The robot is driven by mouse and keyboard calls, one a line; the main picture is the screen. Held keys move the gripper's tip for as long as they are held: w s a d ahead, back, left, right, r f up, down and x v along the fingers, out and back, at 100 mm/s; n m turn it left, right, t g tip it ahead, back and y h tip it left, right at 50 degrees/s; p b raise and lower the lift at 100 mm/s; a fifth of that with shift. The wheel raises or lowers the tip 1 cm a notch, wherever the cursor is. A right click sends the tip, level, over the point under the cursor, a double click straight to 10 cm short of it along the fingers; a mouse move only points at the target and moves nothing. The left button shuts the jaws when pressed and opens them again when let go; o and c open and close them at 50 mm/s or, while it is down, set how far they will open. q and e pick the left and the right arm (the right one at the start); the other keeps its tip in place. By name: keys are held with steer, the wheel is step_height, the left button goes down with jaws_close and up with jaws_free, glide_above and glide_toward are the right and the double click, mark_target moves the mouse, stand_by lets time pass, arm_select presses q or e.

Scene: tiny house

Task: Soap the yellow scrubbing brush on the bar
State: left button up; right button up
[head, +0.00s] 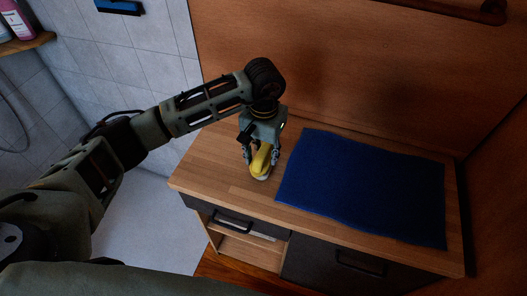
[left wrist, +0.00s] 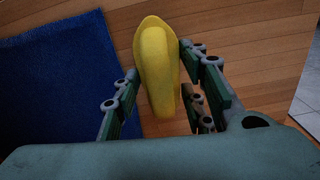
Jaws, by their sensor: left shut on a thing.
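The yellow scrubbing brush (head: 261,160) is at my left gripper (head: 260,154), above or on the wooden counter left of the blue mat. In the left wrist view the brush (left wrist: 157,58) is upright in the picture between the fingers of my left gripper (left wrist: 162,100), which is shut on it. A pale part shows at the brush's lower end in the head view; I cannot tell whether it is bristles or a soap bar beneath. No bar of soap can be made out clearly. My right gripper is not in view.
A blue mat (head: 365,186) lies on the wooden counter (head: 222,182), right of the brush. An orange-brown wall stands behind. Below the counter are dark drawers (head: 350,264) and an open shelf (head: 250,248). Bare counter lies left of the gripper.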

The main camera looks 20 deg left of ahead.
mark_target(263, 150)
arm_select(q)
steer(key=shift+s+f+b, duration=0.15)
steer(key=shift+f+b, duration=0.1)
steer(key=shift+b, duration=0.15)
stand_by(1.4)
steer(key=shift+r, duration=0.1)
step_height(263, 150, up, 2)
steer(key=shift+r+p, duration=0.1)
steer(key=shift+p, duration=0.3)
steer(key=shift+r+p, duration=0.75)
steer(key=shift+r, duration=1.7)
